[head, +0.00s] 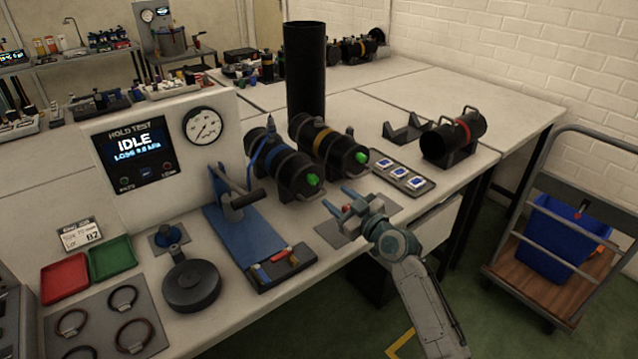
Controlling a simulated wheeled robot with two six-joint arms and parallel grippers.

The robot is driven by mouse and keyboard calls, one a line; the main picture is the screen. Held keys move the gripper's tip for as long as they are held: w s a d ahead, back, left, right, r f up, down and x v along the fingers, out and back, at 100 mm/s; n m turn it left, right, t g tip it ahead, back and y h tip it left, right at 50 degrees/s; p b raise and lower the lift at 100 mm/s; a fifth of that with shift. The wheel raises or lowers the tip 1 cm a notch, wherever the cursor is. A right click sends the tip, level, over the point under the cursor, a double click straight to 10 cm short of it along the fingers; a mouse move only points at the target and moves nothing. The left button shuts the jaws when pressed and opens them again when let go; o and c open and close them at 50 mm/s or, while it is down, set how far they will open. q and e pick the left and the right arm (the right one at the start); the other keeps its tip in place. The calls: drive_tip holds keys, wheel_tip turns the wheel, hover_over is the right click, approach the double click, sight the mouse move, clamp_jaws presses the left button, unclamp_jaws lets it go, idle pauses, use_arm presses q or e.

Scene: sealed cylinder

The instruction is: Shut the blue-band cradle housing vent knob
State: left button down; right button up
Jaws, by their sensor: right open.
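The blue-band housing (266,158) is a black cylinder lying in a cradle on the bench. A green knob (313,180) sits on its near end; whether the knob is open or shut I cannot tell. My right gripper (339,199) is open and empty, its pale blue fingers apart, to the right of and just below the green knob, not visibly touching it. My left gripper is not in view.
The yellow-band housing (318,137), with its own green knob (361,157), lies close on the right. A tray of small blue-and-white packets (400,174) and a red-band cylinder (463,131) are further right. A blue clamp stand (244,232) and gauge panel (168,128) are left.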

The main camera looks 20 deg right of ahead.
sight(315, 181)
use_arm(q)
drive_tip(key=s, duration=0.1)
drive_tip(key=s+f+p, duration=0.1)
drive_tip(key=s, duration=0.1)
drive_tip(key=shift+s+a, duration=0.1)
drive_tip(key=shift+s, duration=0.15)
use_arm(e)
drive_tip(key=x, duration=0.8)
drive_tip(key=shift+w+a+f, duration=0.1)
drive_tip(key=shift+w+a, duration=0.1)
drive_tip(key=shift+w, duration=0.1)
drive_tip(key=c, duration=1)
